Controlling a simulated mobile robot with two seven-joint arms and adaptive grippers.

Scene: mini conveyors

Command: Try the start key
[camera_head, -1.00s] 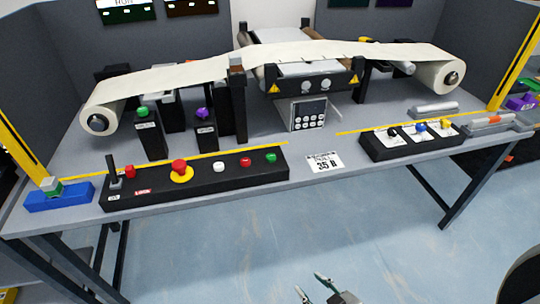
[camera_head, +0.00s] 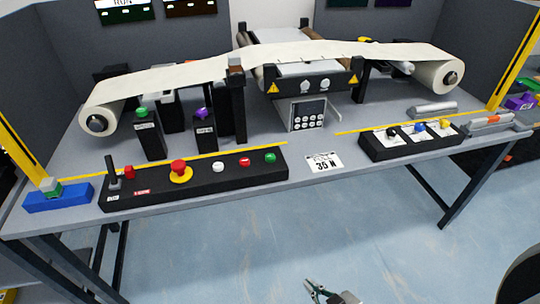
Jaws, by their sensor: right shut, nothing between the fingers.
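A long black control panel (camera_head: 205,189) lies along the table's front edge. It bears a green button (camera_head: 270,158) at its right end, a red one (camera_head: 245,162), a white one (camera_head: 218,167) and a red mushroom button on yellow (camera_head: 180,170). I cannot tell which control is the start key, as any labels are too small to read. My right gripper (camera_head: 313,289) is at the bottom edge, low in front of the table, shut and empty. It is apart from the panel and touches no button. My left gripper is not in view.
A paper web (camera_head: 190,72) runs between rolls over the machine. A keypad box (camera_head: 308,115) stands below it. A second button box (camera_head: 380,151) is at right, and a white card (camera_head: 324,162) lies between the panels. The floor in front is clear.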

